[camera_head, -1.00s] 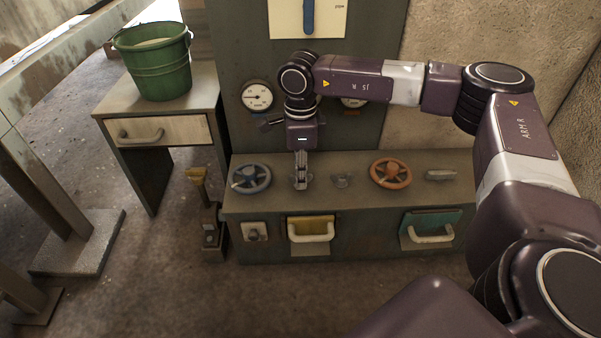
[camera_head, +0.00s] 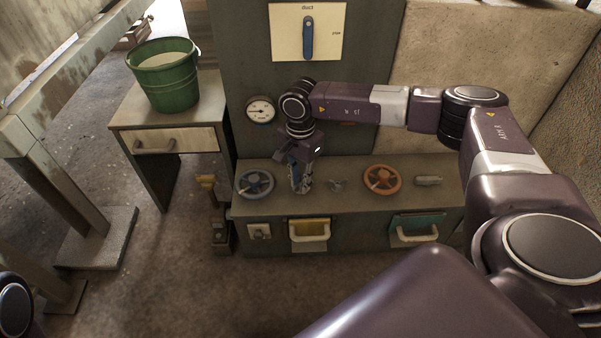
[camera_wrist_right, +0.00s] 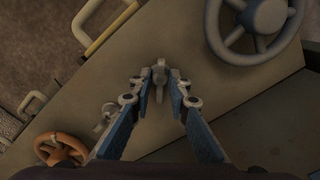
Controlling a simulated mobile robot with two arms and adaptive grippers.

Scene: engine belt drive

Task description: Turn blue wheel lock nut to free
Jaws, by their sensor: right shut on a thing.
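The blue wheel (camera_head: 255,184) lies at the left of the bench top; in the right wrist view it is at the upper right (camera_wrist_right: 257,20). Its lock nut (camera_wrist_right: 160,72) is a small grey winged piece beside it. My right gripper (camera_head: 300,189) points down onto the bench just right of the blue wheel. In the right wrist view its two fingers (camera_wrist_right: 157,82) are closed on the lock nut from both sides. The fingers hide the nut in the head view. My left gripper is not in view.
A second small grey nut (camera_head: 338,185), an orange wheel (camera_head: 382,179) and a grey handle (camera_head: 428,181) stand to the right on the bench top. A green bucket (camera_head: 168,83) stands on a side table.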

